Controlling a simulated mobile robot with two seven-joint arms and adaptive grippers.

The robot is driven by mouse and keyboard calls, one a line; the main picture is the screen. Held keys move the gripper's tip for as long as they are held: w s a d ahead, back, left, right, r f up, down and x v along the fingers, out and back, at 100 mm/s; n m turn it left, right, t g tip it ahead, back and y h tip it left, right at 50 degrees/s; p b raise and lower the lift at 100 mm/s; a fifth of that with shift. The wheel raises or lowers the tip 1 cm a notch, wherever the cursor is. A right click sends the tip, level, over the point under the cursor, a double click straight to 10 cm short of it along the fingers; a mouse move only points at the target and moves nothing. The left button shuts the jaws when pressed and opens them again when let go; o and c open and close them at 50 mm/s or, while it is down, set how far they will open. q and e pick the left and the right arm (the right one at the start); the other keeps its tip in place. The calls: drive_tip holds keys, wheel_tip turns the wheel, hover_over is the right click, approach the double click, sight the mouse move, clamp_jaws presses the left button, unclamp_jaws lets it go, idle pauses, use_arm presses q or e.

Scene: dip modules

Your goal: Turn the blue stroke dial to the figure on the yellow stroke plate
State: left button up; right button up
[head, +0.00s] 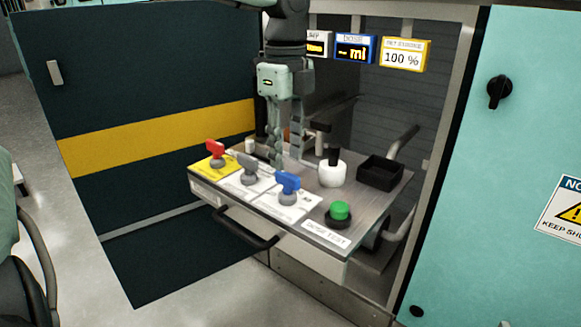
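A yellow-framed plate (404,55) at the back reads 100 %. A blue lever handle (288,181) stands on a grey base on the front of the bench top. The arm hides part of the back. My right gripper is not in view.
A red handle (215,150) and a grey handle (247,168) stand left of the blue one. A green button (340,210), white bottle (332,173) and black tray (381,173) are to the right. A dark door (150,180) stands open at left.

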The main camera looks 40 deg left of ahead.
sight(287, 173)
use_arm(q)
drive_tip(key=shift+f, duration=2.2)
drive_tip(key=shift+c, duration=0.4)
clamp_jaws()
